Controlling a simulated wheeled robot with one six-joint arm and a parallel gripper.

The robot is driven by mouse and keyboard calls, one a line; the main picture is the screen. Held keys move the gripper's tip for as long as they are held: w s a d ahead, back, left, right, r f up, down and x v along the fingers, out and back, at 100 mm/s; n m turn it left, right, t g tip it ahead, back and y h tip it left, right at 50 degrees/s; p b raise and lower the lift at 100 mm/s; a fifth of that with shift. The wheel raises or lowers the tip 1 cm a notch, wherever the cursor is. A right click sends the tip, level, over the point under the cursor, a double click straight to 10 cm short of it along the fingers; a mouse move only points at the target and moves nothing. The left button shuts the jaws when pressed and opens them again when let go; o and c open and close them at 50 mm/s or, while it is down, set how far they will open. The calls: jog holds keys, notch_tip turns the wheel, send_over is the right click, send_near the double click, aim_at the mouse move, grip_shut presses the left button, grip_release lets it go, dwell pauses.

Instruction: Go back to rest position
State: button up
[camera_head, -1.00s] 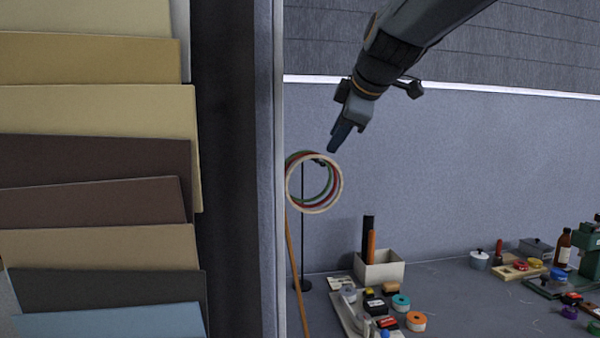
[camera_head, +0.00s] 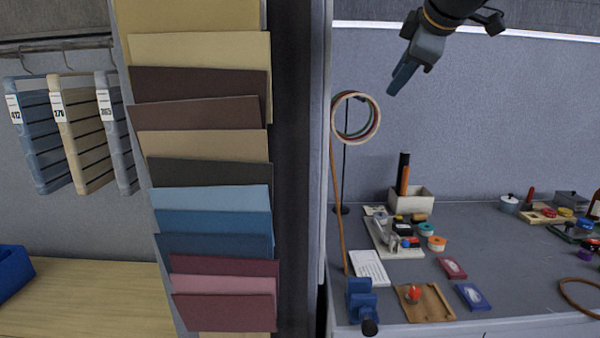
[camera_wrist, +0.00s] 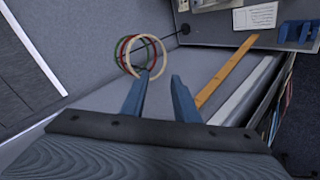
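My gripper (camera_head: 402,78) is raised in front of the grey wall, above the table, in the head view. In the wrist view its two blue fingers (camera_wrist: 158,98) stand apart with nothing between them. Several rings (camera_head: 357,119) in white, red and green hang on a dark stand, below and left of the gripper in the head view. In the wrist view the rings (camera_wrist: 139,55) show beyond the left fingertip, apart from the fingers as far as I can tell.
The grey table (camera_head: 455,215) holds a light box (camera_head: 412,201) with upright rolls, a tray of tapes, a wooden board (camera_head: 424,303) and a blue clamp (camera_head: 361,300) at the front edge. A tall panel of coloured sheets (camera_head: 205,145) stands left. Air around the gripper is clear.

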jog(key=s+a+f+m+g, duration=0.1)
jog(key=s+f+m+g, duration=0.25)
jog(key=f, duration=1.05)
jog(key=s+f+m+g, duration=0.2)
jog(key=s+f+m, duration=0.25)
jog(key=f, duration=0.85)
jog(key=s+f+m+g+h, duration=0.1)
jog(key=s+f+m+g, duration=0.3)
jog(key=s+f, duration=1.2)
jog(key=shift+s+m, duration=0.5)
jog(key=shift+m, duration=0.6)
jog(key=shift+a+g, duration=0.1)
jog(key=shift+g, duration=0.15)
